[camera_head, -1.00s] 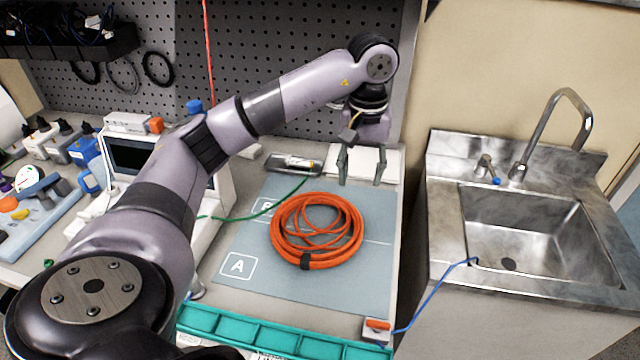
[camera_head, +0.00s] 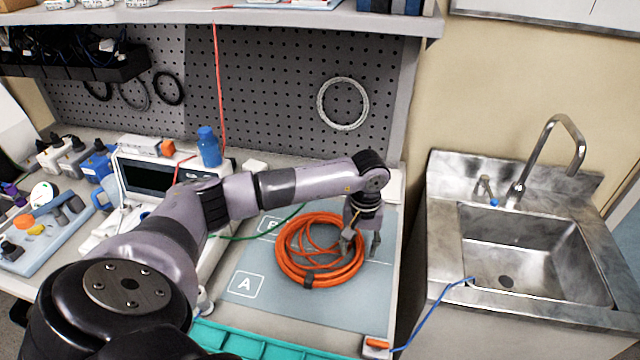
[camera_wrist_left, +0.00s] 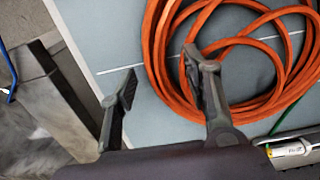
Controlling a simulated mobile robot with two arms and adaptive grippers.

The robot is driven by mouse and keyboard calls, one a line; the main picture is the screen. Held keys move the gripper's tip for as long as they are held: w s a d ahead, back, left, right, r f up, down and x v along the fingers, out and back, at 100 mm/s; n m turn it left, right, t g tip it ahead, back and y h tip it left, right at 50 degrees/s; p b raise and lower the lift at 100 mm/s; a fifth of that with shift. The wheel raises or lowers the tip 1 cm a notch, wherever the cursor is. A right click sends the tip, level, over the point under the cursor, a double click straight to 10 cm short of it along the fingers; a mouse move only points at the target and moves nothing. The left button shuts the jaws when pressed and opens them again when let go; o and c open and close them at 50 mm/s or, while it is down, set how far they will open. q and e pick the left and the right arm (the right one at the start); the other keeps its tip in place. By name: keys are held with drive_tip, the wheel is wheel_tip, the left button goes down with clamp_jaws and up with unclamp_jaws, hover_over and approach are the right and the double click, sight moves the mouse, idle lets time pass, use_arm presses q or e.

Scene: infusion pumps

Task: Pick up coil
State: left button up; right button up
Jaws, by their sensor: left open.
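The coil (camera_head: 293,268) is a ring of orange cable with a black tie at its near side. It lies flat on a grey-blue mat (camera_head: 380,290) on the bench. My left gripper (camera_head: 360,248) is open at the coil's right side. In the left wrist view the coil (camera_wrist_left: 160,50) fills the upper right, and the gripper (camera_wrist_left: 160,90) has one finger inside or over the ring and the other outside it, above bare mat. The coil's strands run between the fingers. I cannot tell how far down the fingertips reach. My right gripper is not in view.
A steel sink (camera_head: 530,250) stands right of the bench. A teal tray (camera_head: 240,343) lies at the front edge. A monitor device (camera_head: 150,180) and a blue bottle (camera_head: 208,148) stand behind my left arm. A green cable (camera_head: 240,237) runs behind the coil.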

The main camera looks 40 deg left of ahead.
use_arm(q)
drive_tip(key=shift+f, duration=0.9)
clamp_jaws()
